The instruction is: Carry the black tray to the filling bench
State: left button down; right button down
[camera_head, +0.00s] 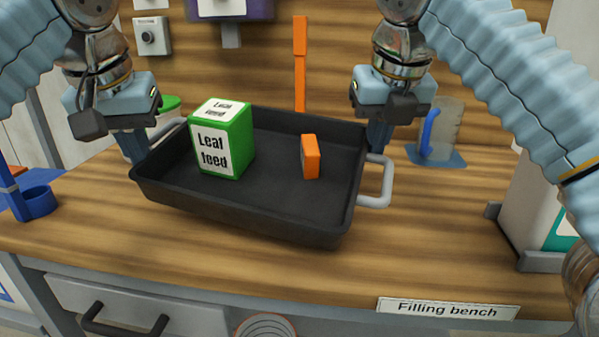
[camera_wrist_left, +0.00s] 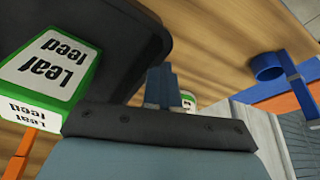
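The black tray (camera_head: 270,205) is over the wooden bench top, turned at an angle. I cannot tell whether it touches the wood. It carries a green-and-white "Leaf feed" box (camera_head: 218,140) on the left and a small orange block (camera_head: 311,157) on the right. My left gripper (camera_head: 133,150) is at the left handle (camera_head: 166,128), fingers close together; the left wrist view shows the fingers (camera_wrist_left: 163,88) beside the tray wall, hiding the handle. My right gripper (camera_head: 379,145) is at the far end of the grey right handle (camera_head: 388,182), fingers close together. Both appear shut on the handles.
The filling bench (camera_head: 430,262) has a label (camera_head: 447,309) on its front edge. A blue cup holder (camera_head: 35,202) stands at the left, a blue-based stand (camera_head: 437,155) behind right, and a white container (camera_head: 540,205) at the right. Bare wood lies right of the tray.

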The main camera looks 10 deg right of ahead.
pick_arm(q)
jog(key=shift+s+d, duration=0.1)
jog(key=shift+d, duration=0.2)
pick_arm(e)
jog(key=shift+s+a, duration=0.1)
jog(key=shift+a, duration=0.2)
